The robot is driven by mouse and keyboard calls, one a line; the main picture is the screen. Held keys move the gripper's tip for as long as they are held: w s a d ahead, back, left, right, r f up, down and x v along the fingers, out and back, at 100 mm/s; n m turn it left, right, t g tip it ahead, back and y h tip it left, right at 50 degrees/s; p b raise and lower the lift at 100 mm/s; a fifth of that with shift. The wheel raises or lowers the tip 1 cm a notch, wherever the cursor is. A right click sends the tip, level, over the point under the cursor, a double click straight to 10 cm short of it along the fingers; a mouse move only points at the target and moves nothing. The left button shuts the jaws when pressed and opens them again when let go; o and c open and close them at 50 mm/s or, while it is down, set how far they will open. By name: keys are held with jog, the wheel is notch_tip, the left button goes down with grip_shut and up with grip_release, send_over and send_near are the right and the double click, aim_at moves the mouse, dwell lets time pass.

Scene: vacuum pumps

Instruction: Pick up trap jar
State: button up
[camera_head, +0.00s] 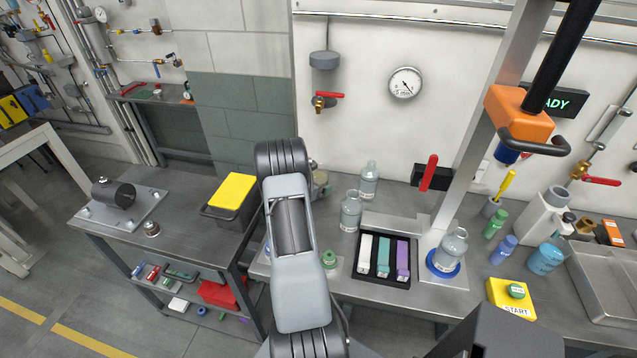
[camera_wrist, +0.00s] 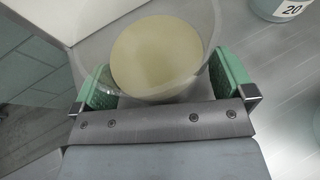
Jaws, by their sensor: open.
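A clear round jar with a yellowish-tan bottom or content (camera_wrist: 155,58), which I take as the trap jar, fills the upper middle of the wrist view. My gripper (camera_wrist: 164,82) is open, with one green-padded finger on each side of the jar's near part. I cannot tell whether the pads touch the glass. In the head view a small part of what looks like the same jar (camera_head: 321,180) shows just right of my arm on the bench. My arm hides the rest of it and most of the gripper there.
A container marked 20 (camera_wrist: 279,8) stands at the wrist view's upper right. Right of the arm on the bench are two clear bottles (camera_head: 351,212) (camera_head: 369,182), a black tray of coloured blocks (camera_head: 384,283) and a green-capped vial (camera_head: 329,259). A yellow-lidded box (camera_head: 232,192) stands left.

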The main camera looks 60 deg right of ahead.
jog(key=shift+c, duration=0.3)
jog(key=c, duration=0.9)
jog(key=shift+c, duration=0.6)
jog(key=shift+r, duration=0.2)
